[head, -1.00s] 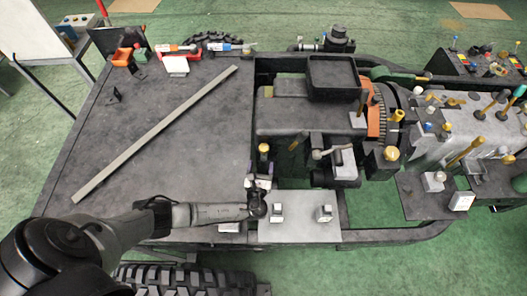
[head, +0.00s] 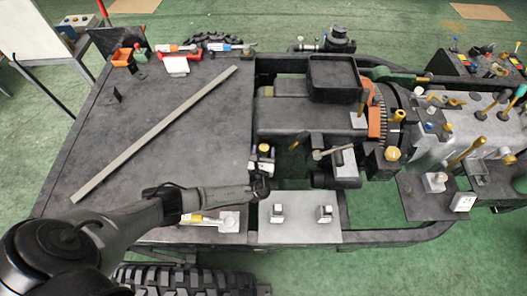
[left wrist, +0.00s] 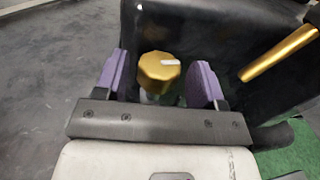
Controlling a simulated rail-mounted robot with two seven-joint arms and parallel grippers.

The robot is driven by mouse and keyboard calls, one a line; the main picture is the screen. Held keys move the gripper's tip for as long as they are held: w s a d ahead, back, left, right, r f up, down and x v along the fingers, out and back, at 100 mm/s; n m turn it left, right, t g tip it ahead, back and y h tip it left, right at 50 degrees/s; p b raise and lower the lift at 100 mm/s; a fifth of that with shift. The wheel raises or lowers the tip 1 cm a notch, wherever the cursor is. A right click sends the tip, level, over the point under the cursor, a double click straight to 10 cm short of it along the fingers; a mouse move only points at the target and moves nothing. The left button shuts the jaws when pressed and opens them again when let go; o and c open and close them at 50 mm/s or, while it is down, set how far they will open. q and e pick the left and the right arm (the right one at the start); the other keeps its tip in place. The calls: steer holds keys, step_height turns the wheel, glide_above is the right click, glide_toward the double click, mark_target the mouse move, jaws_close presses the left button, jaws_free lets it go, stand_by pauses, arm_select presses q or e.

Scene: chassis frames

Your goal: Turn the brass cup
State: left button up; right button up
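The brass cup (head: 264,149) is a small gold knob-like piece with a faceted rim, standing upright at the inner edge of the dark chassis plate. It also shows in the left wrist view (left wrist: 159,72), with a pale mark on its top. My left gripper (head: 262,160) is right at it. In the left wrist view its two purple fingers (left wrist: 160,82) stand open, one on each side of the cup, with a visible gap on both sides. The cup's lower part is partly hidden behind the gripper's palm. My right gripper is not in view.
A grey plate with two small blocks (head: 300,230) lies right of my left arm. A brass rod (left wrist: 280,54) slants at the right in the wrist view. A long grey bar (head: 155,133) lies on the dark deck (head: 110,150), which is mostly clear.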

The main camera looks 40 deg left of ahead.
arm_select(q)
steer(key=c, duration=0.8)
steer(key=m+h, duration=0.1)
steer(key=m+t+h+b, duration=0.1)
steer(key=t+h, duration=0.1)
steer(key=h, duration=0.1)
steer(key=shift+s+a+f+m, duration=0.15)
steer(key=shift+a+m, duration=0.15)
steer(key=shift+m, duration=0.1)
steer(key=m+h+b, duration=0.2)
steer(key=h+b, duration=0.1)
steer(key=m+h+b, duration=0.2)
steer(key=h+b, duration=0.1)
steer(key=b, duration=0.1)
steer(key=m+h+b, duration=0.2)
steer(key=h+b, duration=0.1)
steer(key=b, duration=0.1)
steer(key=shift+a+f+t, duration=0.15)
steer(key=shift+a+t, duration=0.25)
steer(key=shift+r+m+h+b, duration=0.25)
steer(key=shift+m+h+b, duration=0.15)
steer(key=shift+h+b, duration=0.5)
